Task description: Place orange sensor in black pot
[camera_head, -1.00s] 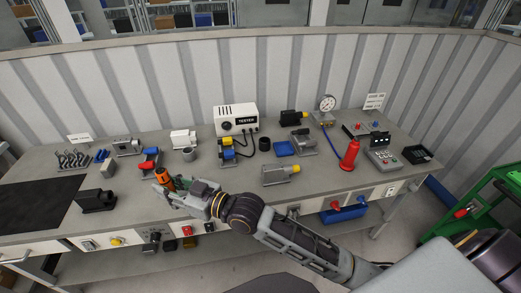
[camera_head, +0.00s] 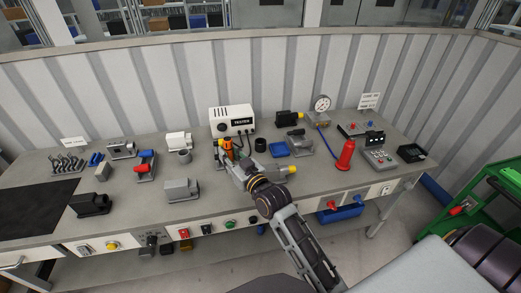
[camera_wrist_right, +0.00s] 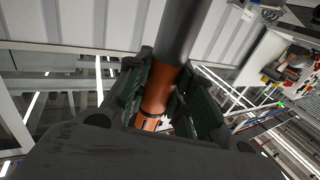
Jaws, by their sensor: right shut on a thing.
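The orange sensor (camera_head: 228,149) is held upright in my right gripper (camera_head: 229,158), in front of the tester. In the right wrist view the sensor's orange body (camera_wrist_right: 158,97) sits between the fingers, with a dark grey end (camera_wrist_right: 183,32) sticking out. The black pot (camera_head: 260,145) stands on the bench just right of the held sensor, apart from it. A grey pot (camera_head: 184,157) stands further left. My left gripper is not in view.
The white tester (camera_head: 232,119) with cables stands behind the gripper. A grey block (camera_head: 182,190) stands to the left, and a red bottle (camera_head: 346,155) to the right. My arm partly covers a yellow-tipped device (camera_head: 291,169).

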